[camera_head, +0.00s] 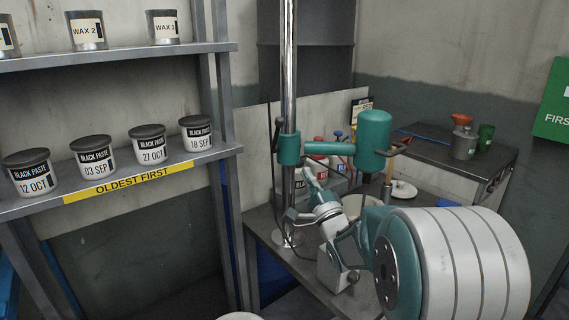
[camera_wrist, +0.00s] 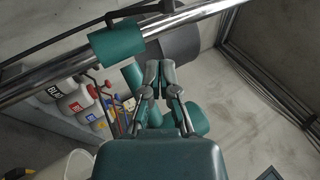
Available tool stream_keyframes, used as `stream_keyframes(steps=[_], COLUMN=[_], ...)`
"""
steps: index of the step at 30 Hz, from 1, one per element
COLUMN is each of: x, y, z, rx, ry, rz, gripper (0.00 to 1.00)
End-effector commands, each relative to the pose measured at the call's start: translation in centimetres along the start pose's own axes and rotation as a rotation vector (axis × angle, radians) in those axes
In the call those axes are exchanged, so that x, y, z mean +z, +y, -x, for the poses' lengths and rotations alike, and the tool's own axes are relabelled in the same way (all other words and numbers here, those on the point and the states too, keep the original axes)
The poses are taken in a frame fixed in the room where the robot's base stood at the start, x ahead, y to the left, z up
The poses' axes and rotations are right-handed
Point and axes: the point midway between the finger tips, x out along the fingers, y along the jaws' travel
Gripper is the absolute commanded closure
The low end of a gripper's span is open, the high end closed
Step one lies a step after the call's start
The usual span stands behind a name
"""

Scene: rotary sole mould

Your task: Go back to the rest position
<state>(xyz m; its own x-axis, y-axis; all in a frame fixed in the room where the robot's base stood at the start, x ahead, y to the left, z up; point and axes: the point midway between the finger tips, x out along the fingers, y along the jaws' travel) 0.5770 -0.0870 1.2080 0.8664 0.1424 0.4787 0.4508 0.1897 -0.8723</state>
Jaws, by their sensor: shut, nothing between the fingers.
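My gripper (camera_wrist: 160,72) is shut and empty in the wrist view, its grey fingers close together. It points toward the teal mixer, whose chrome column (camera_wrist: 215,12) crosses behind it at a slant. In the head view my arm reaches in from the right, below the mixer's teal motor head (camera_head: 375,138). I cannot clearly make out the fingertips there among the arm parts and the mixer.
Several black paste tins (camera_head: 95,156) stand on the left shelf (camera_head: 225,160) above an "OLDEST FIRST" label. Bottles (camera_wrist: 75,100) stand near the column, beside a white bucket (camera_wrist: 68,166). A dark bench (camera_head: 440,148) holds a grey can (camera_head: 463,144) and a green cup (camera_head: 486,136).

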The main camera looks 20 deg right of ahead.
Motion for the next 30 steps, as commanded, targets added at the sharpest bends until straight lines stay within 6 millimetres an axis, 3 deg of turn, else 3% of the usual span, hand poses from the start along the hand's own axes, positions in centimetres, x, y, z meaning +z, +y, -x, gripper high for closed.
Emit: stream_keyframes(steps=[5,14,23,30], x=[0.3,1.9,4.5,7.6], y=[-0.2,-1.3,-1.9,-2.4], z=[0.0,1.8,8.3,16.2], rx=[0.028,0.367,0.796,1.114], ry=[0.015,0.113,0.02,-0.238], rz=[0.042,0.452,0.829,1.053], gripper=[1.0,1.0,1.0,1.0])
